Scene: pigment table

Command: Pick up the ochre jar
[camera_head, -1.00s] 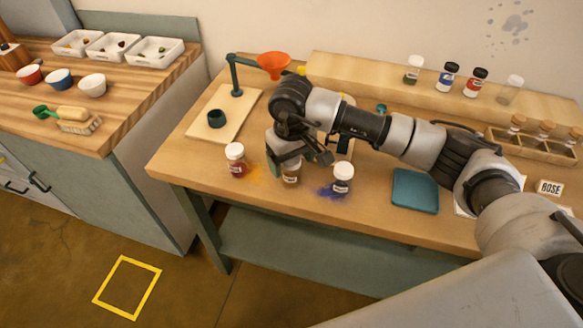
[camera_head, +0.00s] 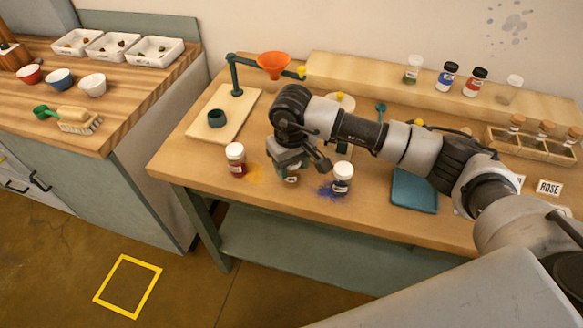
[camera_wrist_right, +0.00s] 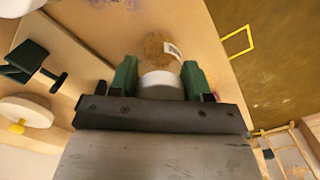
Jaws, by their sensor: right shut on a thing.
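The ochre jar (camera_head: 291,179) is at the front of the pigment table, mostly covered by my right gripper (camera_head: 290,167). In the right wrist view its white lid (camera_wrist_right: 160,84) is between the green fingers of my right gripper (camera_wrist_right: 161,78), which are shut on it. The jar's brownish body (camera_wrist_right: 156,45) and white label show beyond the fingertips. Whether its base touches the table I cannot tell. My left gripper is not in view.
A red jar (camera_head: 236,160) stands to the left and a dark blue jar (camera_head: 342,178) close on the right, with spilled powder nearby. A teal tray (camera_head: 414,191) lies further right. A funnel stand (camera_head: 234,80) is behind left.

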